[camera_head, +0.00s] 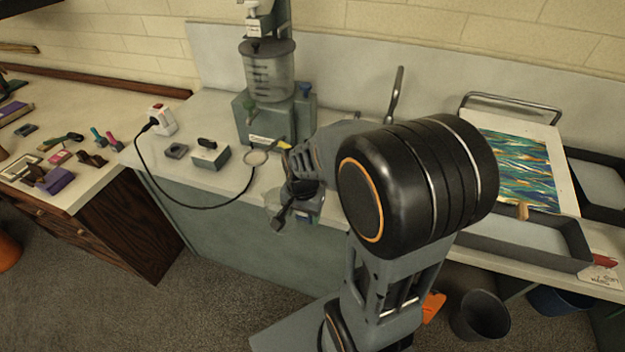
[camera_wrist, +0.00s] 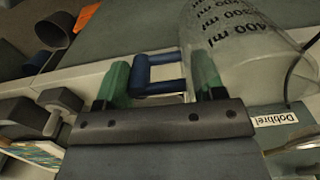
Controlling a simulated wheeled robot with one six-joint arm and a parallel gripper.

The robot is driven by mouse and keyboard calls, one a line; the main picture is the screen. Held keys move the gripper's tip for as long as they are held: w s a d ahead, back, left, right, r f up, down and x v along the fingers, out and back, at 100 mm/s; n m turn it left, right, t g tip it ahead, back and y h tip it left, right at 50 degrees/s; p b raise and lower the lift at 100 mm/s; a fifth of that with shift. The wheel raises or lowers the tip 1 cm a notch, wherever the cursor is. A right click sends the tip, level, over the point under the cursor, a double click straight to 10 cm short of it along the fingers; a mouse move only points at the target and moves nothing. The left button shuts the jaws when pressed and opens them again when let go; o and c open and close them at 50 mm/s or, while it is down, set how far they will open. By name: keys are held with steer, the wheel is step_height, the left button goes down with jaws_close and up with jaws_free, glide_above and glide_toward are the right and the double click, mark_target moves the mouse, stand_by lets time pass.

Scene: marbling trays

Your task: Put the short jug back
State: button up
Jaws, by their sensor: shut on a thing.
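My gripper (camera_wrist: 160,82) is shut on the blue handle (camera_wrist: 152,74) of a clear jug (camera_wrist: 238,52), with a green-tipped finger on either side of it. Black millilitre marks, among them 400 ml, show on the jug's wall. In the head view my gripper (camera_head: 290,198) is at the counter's front edge, partly hidden by my arm. Part of a clear vessel (camera_head: 273,200), seemingly the held jug, shows beside it. Whether it touches anything below cannot be told.
A mixing machine (camera_head: 262,116) with a clear marked vessel (camera_head: 270,78) stands at the back. A pale round ring (camera_head: 255,158) lies on the counter in front. A grey box (camera_head: 210,154) and a corded white socket (camera_head: 160,119) stand left. A grey tray (camera_head: 530,240) is right.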

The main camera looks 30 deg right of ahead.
steer(key=w+d+p, duration=0.1)
steer(key=w+d, duration=0.2)
steer(key=w+d+p, duration=0.1)
steer(key=w+d, duration=0.2)
steer(key=w+d+f+p, duration=0.1)
steer(key=w+d, duration=0.2)
steer(key=d, duration=0.1)
steer(key=shift+w+d+p, duration=0.1)
steer(key=shift+w+p, duration=0.05)
steer(key=shift+p, duration=0.2)
steer(key=shift+f, duration=0.25)
steer(key=shift+f, duration=0.1)
steer(key=shift+f, duration=0.15)
steer(key=o, duration=1.3)
